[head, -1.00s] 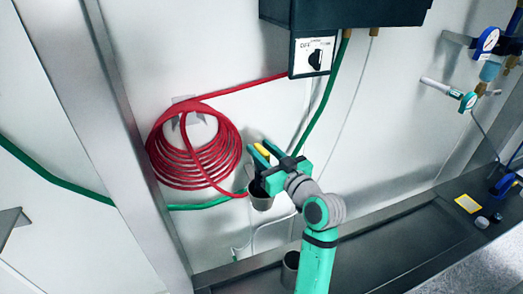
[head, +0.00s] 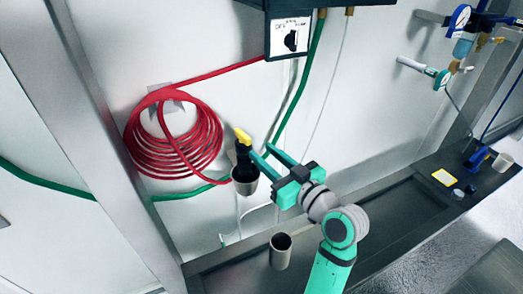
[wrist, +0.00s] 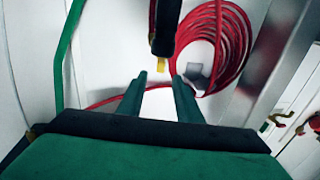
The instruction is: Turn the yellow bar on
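In the wrist view the yellow bar (wrist: 160,73) shows small at the end of the black body, in line with the gap between my open fingers (wrist: 159,79). I cannot tell how far beyond the fingertips it is.
A red coiled hose (head: 180,135) hangs left of the cup. A dark box with a black knob (head: 291,40) is above. A second grey cup (head: 281,250) stands below in the trough (head: 385,221). Gauges and valves (head: 460,18) are at upper right.

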